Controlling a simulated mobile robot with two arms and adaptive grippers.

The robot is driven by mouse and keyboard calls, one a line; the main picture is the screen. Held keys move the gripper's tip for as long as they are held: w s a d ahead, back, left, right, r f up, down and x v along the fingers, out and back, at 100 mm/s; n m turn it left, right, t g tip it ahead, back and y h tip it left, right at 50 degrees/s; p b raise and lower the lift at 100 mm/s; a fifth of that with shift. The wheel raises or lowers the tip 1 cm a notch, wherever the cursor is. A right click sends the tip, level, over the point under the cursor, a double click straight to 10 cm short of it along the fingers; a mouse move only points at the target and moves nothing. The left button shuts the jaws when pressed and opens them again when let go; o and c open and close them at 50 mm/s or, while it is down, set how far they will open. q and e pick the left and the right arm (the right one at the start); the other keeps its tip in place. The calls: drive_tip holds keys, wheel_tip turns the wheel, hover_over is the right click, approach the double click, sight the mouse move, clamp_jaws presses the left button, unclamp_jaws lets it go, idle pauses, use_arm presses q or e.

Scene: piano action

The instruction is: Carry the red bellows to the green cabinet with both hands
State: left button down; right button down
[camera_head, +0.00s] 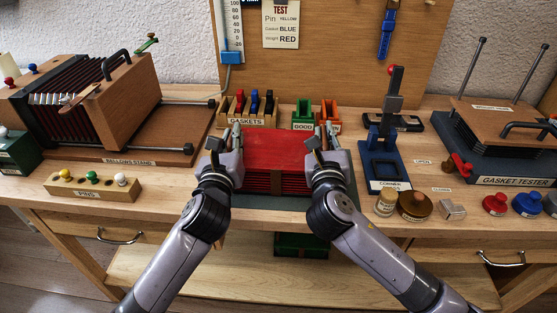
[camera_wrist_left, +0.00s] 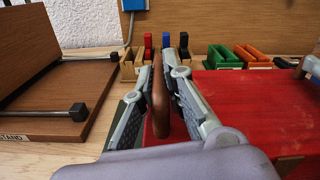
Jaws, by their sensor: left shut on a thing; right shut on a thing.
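The red bellows (camera_head: 277,147), with a flat red top and stacked red folds, is at the middle of the bench over a dark mat (camera_head: 262,202). My left gripper (camera_head: 224,142) is at its left end, shut on a brown handle (camera_wrist_left: 160,96); the bellows' red top (camera_wrist_left: 245,100) lies right of the fingers in the left wrist view. My right gripper (camera_head: 325,138) is shut at the right end, its grasped part hidden. Whether the bellows touches the mat is unclear. A green box-like thing (camera_head: 301,246), possibly the green cabinet, shows below the bench front, partly hidden.
The bellows stand (camera_head: 150,158) is on the left, near the pins block (camera_head: 92,190). Gasket racks (camera_head: 248,112) and green and orange bins (camera_head: 303,115) stand behind. A blue corner press (camera_head: 385,165) and the gasket tester (camera_head: 500,165) are on the right.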

use_arm(q)
drive_tip(key=shift+r, duration=0.2)
use_arm(e)
drive_tip(key=shift+r, duration=0.2)
